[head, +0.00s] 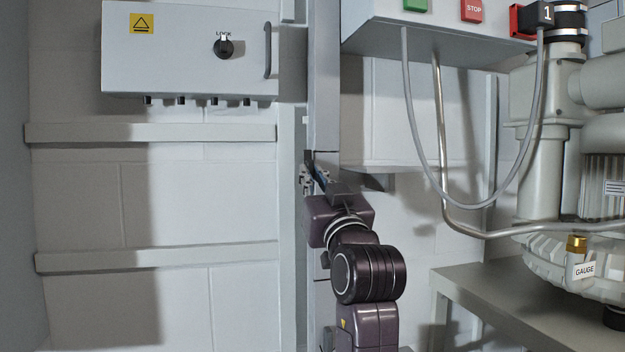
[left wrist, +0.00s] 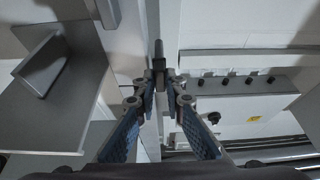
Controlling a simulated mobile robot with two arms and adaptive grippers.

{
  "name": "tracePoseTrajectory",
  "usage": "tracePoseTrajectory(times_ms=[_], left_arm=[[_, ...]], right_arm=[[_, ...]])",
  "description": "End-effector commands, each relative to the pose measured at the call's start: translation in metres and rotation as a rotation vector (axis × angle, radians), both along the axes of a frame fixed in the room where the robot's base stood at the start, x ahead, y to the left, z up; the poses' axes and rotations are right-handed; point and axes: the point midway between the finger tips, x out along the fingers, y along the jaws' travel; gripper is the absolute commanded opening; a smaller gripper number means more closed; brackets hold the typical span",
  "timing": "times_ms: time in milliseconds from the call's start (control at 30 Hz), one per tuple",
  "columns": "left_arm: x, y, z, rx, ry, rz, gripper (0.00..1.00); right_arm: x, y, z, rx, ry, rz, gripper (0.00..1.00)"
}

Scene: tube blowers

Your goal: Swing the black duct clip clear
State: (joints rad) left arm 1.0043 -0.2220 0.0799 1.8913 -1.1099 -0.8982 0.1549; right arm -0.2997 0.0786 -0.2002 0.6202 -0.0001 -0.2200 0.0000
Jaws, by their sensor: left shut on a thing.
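The black duct clip (left wrist: 159,52) shows in the left wrist view as a small dark upright piece between my fingertips, against a pale vertical post. My left gripper (left wrist: 162,88) is shut on it, one finger on each side. In the head view my left gripper (head: 316,177) is at the grey vertical post, left of the picture's middle. A small dark piece (head: 308,157) shows at its fingertips there; the fingers and wrist hide most of the clip. My right gripper is in neither view.
A grey cabinet (head: 180,55) with a LOCK knob (head: 223,48) hangs at upper left. A control box (head: 440,35) with a hanging grey cable (head: 415,140) is at upper right. A large pump (head: 550,130) and a bench (head: 470,285) stand at right. The post (head: 323,90) is close to my gripper.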

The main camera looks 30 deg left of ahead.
Motion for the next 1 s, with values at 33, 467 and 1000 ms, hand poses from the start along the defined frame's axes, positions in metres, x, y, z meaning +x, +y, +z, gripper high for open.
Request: tracePoseTrajectory(times_ms=[33,467,1000], left_arm=[[0.001,0.000,-0.002,-0.004,0.002,-0.003,0.00],[0.000,0.000,-0.001,-0.003,0.002,-0.001,0.28],[-0.001,0.000,0.054,-0.002,-0.003,-0.002,0.28]], right_arm=[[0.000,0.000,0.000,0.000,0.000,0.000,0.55],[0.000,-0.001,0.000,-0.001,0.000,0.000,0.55],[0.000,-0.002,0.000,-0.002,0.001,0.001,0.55]])
